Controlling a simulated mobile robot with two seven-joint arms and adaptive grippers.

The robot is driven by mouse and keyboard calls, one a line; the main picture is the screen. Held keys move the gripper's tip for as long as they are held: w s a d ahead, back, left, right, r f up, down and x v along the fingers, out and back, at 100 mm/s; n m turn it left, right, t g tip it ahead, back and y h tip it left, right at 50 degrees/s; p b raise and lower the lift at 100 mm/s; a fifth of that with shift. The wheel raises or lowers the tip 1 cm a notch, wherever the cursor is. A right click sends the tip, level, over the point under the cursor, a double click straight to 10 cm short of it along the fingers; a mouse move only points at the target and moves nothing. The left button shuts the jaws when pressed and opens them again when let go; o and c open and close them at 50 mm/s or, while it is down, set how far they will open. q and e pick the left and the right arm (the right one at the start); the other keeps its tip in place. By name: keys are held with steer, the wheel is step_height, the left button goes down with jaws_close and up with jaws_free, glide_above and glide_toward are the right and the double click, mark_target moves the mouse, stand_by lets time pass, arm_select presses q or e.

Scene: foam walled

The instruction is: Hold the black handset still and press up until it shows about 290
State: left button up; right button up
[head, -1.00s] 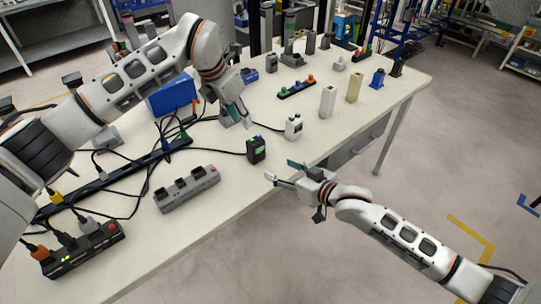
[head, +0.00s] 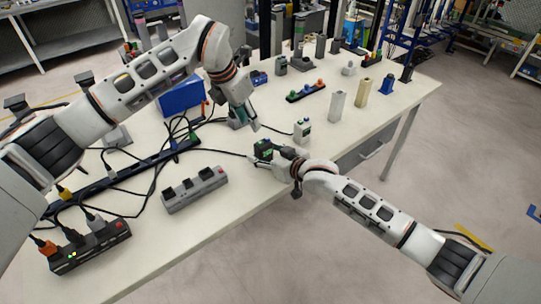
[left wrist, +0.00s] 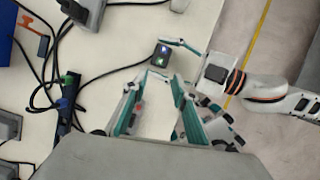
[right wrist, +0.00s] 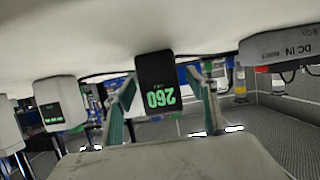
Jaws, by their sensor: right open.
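The black handset (head: 263,149) stands near the table's front edge. In the right wrist view the handset (right wrist: 155,82) is upside down between the fingers, and its green digits appear to read 260. My right gripper (head: 270,160) is open with its fingers either side of the handset; I cannot tell whether they touch it. In the left wrist view the handset (left wrist: 162,52) shows its lit top, a cable and the right gripper's fingers beside it. My left gripper (head: 243,120) is behind and left of the handset. Its fingers (left wrist: 160,100) are apart and empty.
A white handset (head: 302,129) stands close behind to the right. A grey power strip (head: 195,189) lies to the left, with loose black cables around it. A blue box (head: 181,95) and a three-knob strip (head: 306,91) lie farther back.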

steer(key=shift+w+a+f, duration=0.15)
steer(key=shift+w+a, duration=0.05)
steer(key=shift+w, duration=0.1)
steer(key=c, duration=1.3)
arm_select(q)
jaws_close()
arm_select(e)
steer(key=shift+o, duration=0.2)
